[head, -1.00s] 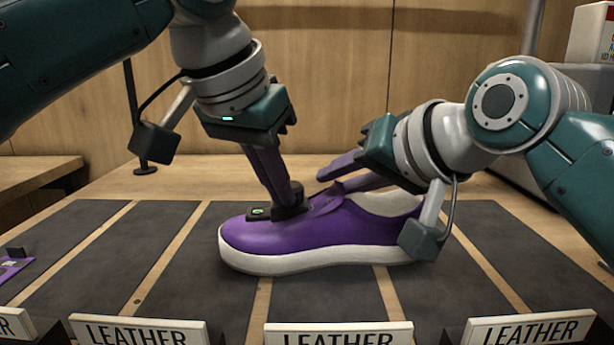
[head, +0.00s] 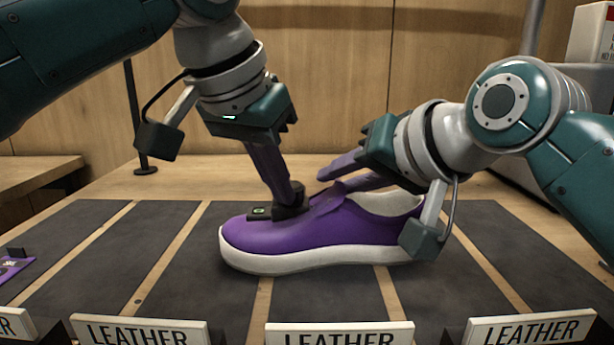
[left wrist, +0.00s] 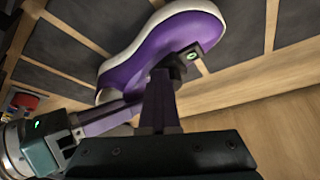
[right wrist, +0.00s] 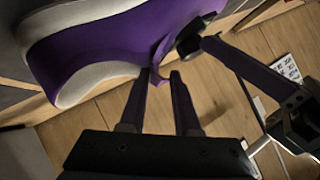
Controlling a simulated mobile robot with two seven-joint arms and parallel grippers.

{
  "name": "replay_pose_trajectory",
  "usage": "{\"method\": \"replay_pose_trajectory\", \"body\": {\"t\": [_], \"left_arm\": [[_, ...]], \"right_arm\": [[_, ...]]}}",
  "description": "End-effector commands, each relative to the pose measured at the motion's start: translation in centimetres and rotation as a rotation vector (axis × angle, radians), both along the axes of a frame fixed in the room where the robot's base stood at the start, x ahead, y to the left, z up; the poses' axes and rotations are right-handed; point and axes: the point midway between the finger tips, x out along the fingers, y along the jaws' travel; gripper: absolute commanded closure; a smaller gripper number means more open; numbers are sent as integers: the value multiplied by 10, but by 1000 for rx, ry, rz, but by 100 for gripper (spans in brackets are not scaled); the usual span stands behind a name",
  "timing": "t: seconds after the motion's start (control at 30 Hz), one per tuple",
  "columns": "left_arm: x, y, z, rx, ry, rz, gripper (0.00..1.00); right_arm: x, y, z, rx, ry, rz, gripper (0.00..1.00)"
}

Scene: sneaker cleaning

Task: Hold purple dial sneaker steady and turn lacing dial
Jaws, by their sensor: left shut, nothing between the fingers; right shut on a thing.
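The purple sneaker (head: 310,240) with a white sole stands upright on the dark mat strips, toe to the left. Its black lacing dial (head: 290,208) sits on top, beside a small black box with a green light (head: 259,212). My left gripper (head: 287,198) points down with shut fingertips at the dial, with nothing between them. The left wrist view shows these fingers reaching the dial (left wrist: 172,66). My right gripper (right wrist: 161,75) is shut on a thin purple flap of the sneaker's upper near the opening. The fingers partly hide the dial.
Dark strips (head: 66,265) lie across the wooden table. LEATHER signs (head: 339,335) line the front edge. A small purple item (head: 12,266) lies at the far left. A thin dark stand (head: 137,115) rises at the back left.

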Motion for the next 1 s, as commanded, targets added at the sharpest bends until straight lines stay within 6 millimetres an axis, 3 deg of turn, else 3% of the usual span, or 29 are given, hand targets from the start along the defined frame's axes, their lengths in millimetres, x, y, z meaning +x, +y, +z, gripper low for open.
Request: {"method": "replay_pose_trajectory", "body": {"t": [1.0], "left_arm": [[13,20,1,-1,-8,3,100]], "right_arm": [[-2,2,-2,1,7,6,100]]}}
